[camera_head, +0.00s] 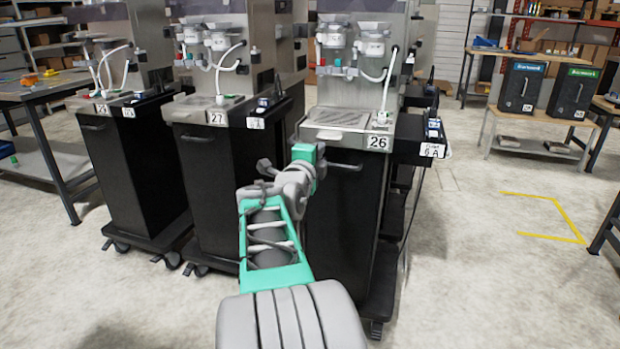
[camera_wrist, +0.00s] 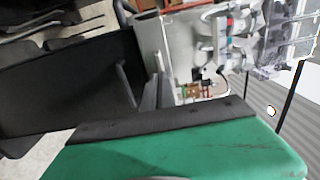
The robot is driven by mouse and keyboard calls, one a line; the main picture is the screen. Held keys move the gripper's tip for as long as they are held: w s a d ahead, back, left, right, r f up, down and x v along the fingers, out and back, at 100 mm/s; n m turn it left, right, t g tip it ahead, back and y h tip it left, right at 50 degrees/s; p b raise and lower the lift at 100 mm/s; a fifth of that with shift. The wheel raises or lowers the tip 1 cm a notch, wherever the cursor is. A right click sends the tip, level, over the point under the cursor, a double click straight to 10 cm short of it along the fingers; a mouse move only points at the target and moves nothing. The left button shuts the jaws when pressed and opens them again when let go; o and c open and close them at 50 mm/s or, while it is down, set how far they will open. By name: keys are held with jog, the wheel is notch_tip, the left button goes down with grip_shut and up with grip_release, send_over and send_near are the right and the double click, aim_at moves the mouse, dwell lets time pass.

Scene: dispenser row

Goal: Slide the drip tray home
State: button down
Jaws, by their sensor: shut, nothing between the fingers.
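The drip tray (camera_head: 338,117) is a slotted metal tray at the front of dispenser 26 (camera_head: 380,40). Its pale front edge (camera_head: 335,134) shows above the black cabinet; I cannot tell how far out it stands. My gripper (camera_head: 308,154) is in front of that dispenser, just left of and below the tray's front edge. In the wrist view, the grey fingers (camera_wrist: 157,94) are together and hold nothing. The green gripper body hides the lower part of that view. I cannot make out the tray there, nor whether the fingers touch anything.
Dispenser 27 (camera_head: 215,60) and another dispenser (camera_head: 100,60) stand to the left on wheeled black cabinets. A bar handle (camera_head: 345,167) is on the cabinet below the tray. A black side shelf (camera_head: 415,145) juts out at right. Open floor lies further right.

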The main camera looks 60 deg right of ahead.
jog(key=p+v, duration=0.1)
jog(key=v, duration=0.8)
jog(key=shift+s+a, duration=0.15)
jog(key=shift+f, duration=0.15)
